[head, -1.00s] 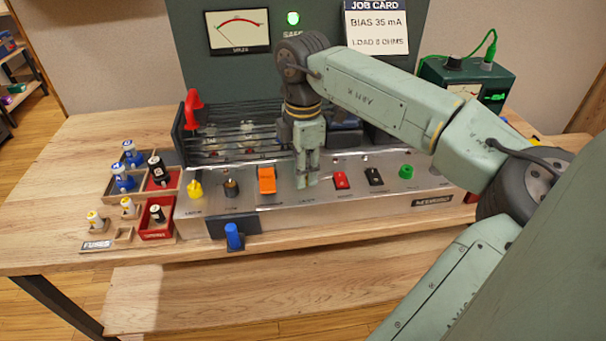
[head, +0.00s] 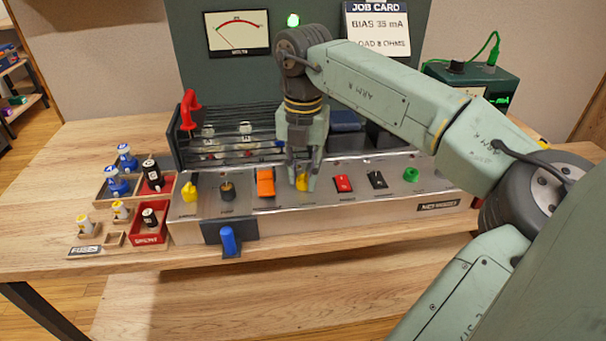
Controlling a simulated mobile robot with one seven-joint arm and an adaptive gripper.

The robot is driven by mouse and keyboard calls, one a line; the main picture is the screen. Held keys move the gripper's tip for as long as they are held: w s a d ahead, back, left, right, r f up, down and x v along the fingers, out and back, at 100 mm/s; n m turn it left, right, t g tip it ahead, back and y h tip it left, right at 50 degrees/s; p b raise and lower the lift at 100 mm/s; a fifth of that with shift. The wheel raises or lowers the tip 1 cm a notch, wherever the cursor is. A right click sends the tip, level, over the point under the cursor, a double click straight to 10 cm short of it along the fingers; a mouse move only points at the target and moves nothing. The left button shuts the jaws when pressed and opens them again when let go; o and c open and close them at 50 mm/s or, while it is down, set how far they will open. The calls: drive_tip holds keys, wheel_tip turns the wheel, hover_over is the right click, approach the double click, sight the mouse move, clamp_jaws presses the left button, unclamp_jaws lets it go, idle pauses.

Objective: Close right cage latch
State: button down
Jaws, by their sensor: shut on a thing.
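The right cage latch is a yellow knob (head: 302,180) on the silver front panel (head: 322,196), right of the orange switch. My gripper (head: 302,184) points down over it, with its fingers around the yellow knob and shut on it. The fingers hide part of the knob. A matching yellow left latch (head: 189,192) stands at the panel's left end. The black wire cage (head: 228,138) with a red handle (head: 189,108) lies behind the panel, and my arm hides its right part.
A blue lever (head: 229,241) sticks out at the front. Fuse trays (head: 150,232) stand at the left. A green-lit box (head: 470,82) stands at the back right.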

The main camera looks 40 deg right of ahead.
drive_tip(key=shift+s+f+n, duration=0.1)
drive_tip(key=shift+n, duration=2.1)
drive_tip(key=c, duration=1.3)
unclamp_jaws()
drive_tip(key=shift+c, duration=0.2)
